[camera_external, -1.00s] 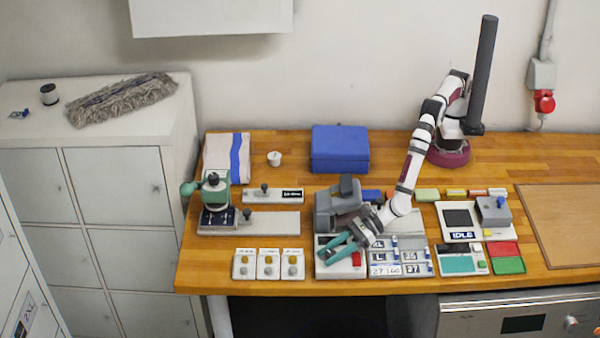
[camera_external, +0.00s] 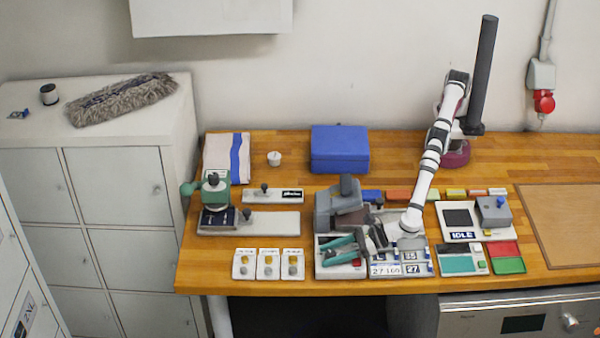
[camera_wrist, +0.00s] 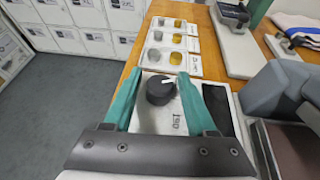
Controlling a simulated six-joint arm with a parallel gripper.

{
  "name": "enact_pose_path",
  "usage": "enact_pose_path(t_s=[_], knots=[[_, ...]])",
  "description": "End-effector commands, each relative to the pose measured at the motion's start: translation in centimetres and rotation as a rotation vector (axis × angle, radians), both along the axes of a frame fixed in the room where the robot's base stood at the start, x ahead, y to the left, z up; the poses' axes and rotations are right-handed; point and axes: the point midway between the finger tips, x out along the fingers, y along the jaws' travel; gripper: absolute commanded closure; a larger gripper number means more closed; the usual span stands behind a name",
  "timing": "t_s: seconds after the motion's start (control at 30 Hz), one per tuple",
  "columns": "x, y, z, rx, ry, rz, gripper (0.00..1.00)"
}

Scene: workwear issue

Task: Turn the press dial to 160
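The press dial (camera_wrist: 160,90) is a dark round knob with a white pointer mark, on a pale panel (camera_wrist: 150,122) with a printed number that is hard to read. In the wrist view it lies between the two teal fingers of my gripper (camera_wrist: 160,74). The fingers are apart, with a gap on each side of the dial. In the external view my gripper (camera_external: 328,252) is low over the front of the grey press (camera_external: 335,209), tilted, and hides the dial.
Three small white cards with grey and yellow discs (camera_external: 268,264) stand left of the press. A green hand press (camera_external: 215,190) is further left. A display reading IDLE (camera_external: 462,235) and red and green trays (camera_external: 508,265) are to the right. The table's front edge is close.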

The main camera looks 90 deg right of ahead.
Motion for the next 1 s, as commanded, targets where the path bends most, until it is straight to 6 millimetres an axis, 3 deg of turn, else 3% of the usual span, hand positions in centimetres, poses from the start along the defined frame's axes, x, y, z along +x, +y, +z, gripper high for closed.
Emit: enact_pose_path(t_s=[0.37,0.53,0.63,0.9,1.0], knots=[[-0.1,0.0,0.0,-0.001,0.000,0.002,0.31],[-1.5,0.0,0.7,-0.003,0.000,0.002,0.31],[-3.3,-0.2,1.5,-0.002,0.000,0.004,0.31],[-10.9,-0.8,4.6,0.000,-0.001,0.005,0.31],[-12.9,-1.0,5.4,0.001,-0.001,0.004,0.31]])
